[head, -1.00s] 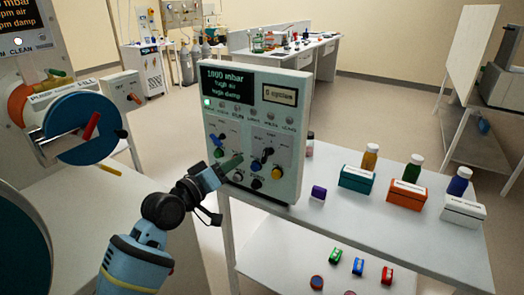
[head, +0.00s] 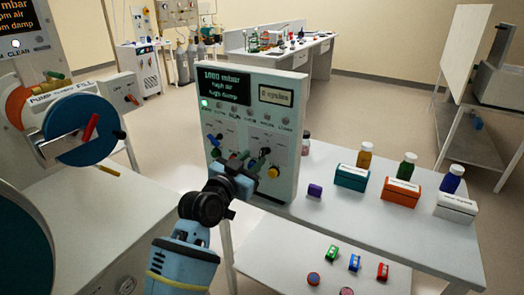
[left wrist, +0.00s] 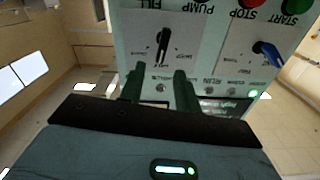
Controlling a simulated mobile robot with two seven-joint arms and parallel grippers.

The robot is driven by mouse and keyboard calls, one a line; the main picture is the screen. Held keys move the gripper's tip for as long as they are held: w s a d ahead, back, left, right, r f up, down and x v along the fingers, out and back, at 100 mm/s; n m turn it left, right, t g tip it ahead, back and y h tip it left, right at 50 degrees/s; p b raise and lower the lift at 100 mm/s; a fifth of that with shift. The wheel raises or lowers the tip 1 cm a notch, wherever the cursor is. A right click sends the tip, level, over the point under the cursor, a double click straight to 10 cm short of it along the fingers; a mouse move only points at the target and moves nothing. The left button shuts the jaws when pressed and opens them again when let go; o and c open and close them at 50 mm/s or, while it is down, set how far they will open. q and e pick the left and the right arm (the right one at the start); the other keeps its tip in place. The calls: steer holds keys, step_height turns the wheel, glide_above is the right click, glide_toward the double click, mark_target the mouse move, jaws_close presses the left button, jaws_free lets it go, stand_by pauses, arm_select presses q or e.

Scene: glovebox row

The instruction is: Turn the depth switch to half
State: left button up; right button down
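The control panel (head: 285,115) stands upright on the table, with a dark display, lamps, small switches and buttons. My left gripper (head: 252,158) is in front of its lower half and hides part of it. In the left wrist view the panel appears upside down. There a black switch lever (left wrist: 162,47) on a pale plate lies ahead of and between the two dark green fingers (left wrist: 158,88). The fingers are apart with nothing between their tips. The switch's label is too blurred to read. A blue switch (left wrist: 268,52) is on the neighbouring plate. My right gripper is not in view.
A purple block (head: 315,190), boxes in teal (head: 352,177), orange (head: 400,192) and white (head: 455,207), and bottles stand right of the panel on the table. A blue wheel (head: 82,130) with a red handle is at the left. A lower shelf holds small coloured pieces.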

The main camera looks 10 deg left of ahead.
mark_target(261, 151)
arm_select(q)
steer(key=shift+x, duration=3)
jaws_close()
